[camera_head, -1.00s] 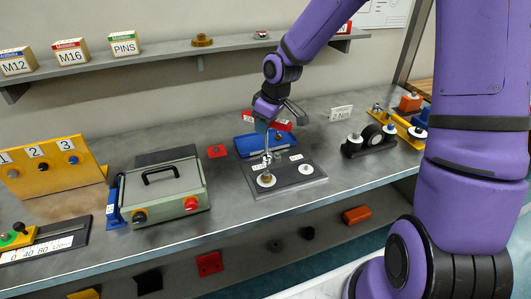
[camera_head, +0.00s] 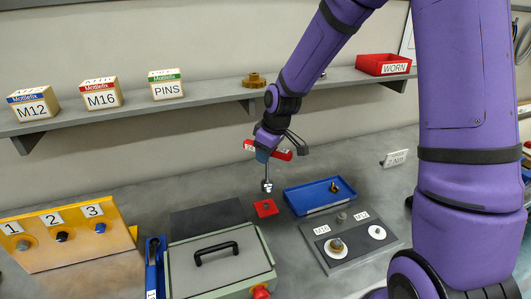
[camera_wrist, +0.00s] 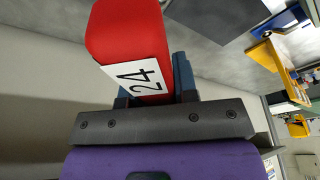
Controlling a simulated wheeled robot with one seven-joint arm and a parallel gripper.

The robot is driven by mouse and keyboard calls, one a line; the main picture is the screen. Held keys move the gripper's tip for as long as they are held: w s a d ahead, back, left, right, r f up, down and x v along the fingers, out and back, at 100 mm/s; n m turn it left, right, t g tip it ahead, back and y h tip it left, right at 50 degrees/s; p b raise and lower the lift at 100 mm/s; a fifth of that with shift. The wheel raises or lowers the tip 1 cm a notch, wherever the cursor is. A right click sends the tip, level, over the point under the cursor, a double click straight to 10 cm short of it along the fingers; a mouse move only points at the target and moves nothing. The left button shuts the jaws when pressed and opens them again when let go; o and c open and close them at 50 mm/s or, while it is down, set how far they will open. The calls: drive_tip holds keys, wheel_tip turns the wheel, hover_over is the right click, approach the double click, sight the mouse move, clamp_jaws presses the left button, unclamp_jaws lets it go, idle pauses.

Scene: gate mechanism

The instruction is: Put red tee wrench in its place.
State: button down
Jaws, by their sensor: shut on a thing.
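The red tee wrench (camera_head: 281,153) has a red crossbar handle and a metal shaft ending in a socket that points down. My gripper (camera_head: 264,154) is shut on its handle and holds it upright above the bench. In the wrist view the red handle (camera_wrist: 125,40), labelled 24, sits between the jaws (camera_wrist: 155,95). A red square pad (camera_head: 265,208) with a dark centre lies on the bench. The socket end shows just above the pad in the head view, apart from it. I cannot tell whether they line up in depth.
A blue tray (camera_head: 306,196) with a small brass part is right of the pad. A dark plate (camera_head: 350,257) with a bolt and washers lies in front of it. A grey-green case (camera_head: 220,265) with a handle and a dark panel (camera_head: 207,218) are at left. A shelf (camera_head: 210,104) runs behind.

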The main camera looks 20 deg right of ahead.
sight(265, 180)
drive_tip(key=shift+w+a+f, duration=0.1)
drive_tip(key=shift+f, duration=2.5)
drive_tip(key=shift+f, duration=0.9)
drive_tip(key=shift+f, duration=0.8)
drive_tip(key=c, duration=0.8)
unclamp_jaws()
